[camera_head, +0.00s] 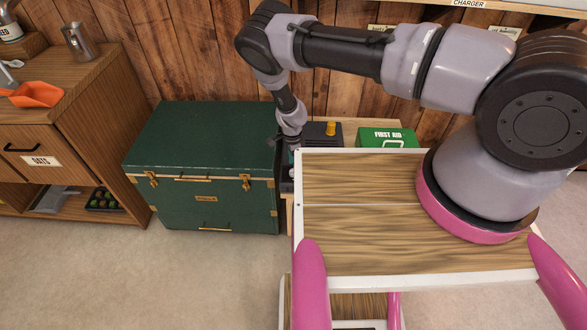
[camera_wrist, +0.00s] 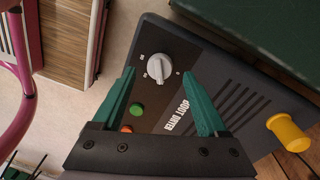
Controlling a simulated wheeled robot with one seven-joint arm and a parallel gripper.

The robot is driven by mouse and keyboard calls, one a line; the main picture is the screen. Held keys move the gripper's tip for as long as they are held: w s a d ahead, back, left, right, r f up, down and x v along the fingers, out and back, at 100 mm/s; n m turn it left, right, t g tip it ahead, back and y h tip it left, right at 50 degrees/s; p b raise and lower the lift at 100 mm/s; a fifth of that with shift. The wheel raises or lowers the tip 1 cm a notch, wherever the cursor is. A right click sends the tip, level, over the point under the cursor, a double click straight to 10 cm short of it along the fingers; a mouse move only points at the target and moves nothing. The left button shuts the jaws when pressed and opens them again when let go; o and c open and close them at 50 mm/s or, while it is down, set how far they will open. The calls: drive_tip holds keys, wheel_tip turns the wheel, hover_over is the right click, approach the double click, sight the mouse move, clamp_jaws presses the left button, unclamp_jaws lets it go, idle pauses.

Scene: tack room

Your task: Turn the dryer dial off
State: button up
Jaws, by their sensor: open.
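The boot dryer (camera_wrist: 235,85) is a dark grey box with a "BOOT DRYER" label and slotted vents. Its dial (camera_wrist: 158,68) is a white round knob with a raised grip, with small marks around it too small to read. A green button (camera_wrist: 136,109) and an orange button (camera_wrist: 126,129) are beside it. My gripper (camera_wrist: 159,73) is open, its two teal fingers pointing toward the dial, one tip on each side in the picture. I cannot tell whether they touch it. In the head view the dryer (camera_head: 318,133) is partly hidden by my arm, and the dial does not show.
A green trunk (camera_head: 200,140) stands left of my arm. A green first aid box (camera_head: 388,138) is to the right. A wooden cabinet (camera_head: 60,110) stands far left, with open floor before it.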

drive_tip(key=shift+s+f, duration=0.1)
drive_tip(key=shift+f, duration=1.15)
clamp_jaws()
drive_tip(key=shift+n, duration=0.4)
drive_tip(key=n, duration=0.4)
drive_tip(key=shift+n+h, duration=0.3)
drive_tip(key=shift+n, duration=0.1)
drive_tip(key=n, duration=0.6)
drive_tip(key=shift+t, duration=0.4)
drive_tip(key=shift+n, duration=0.3)
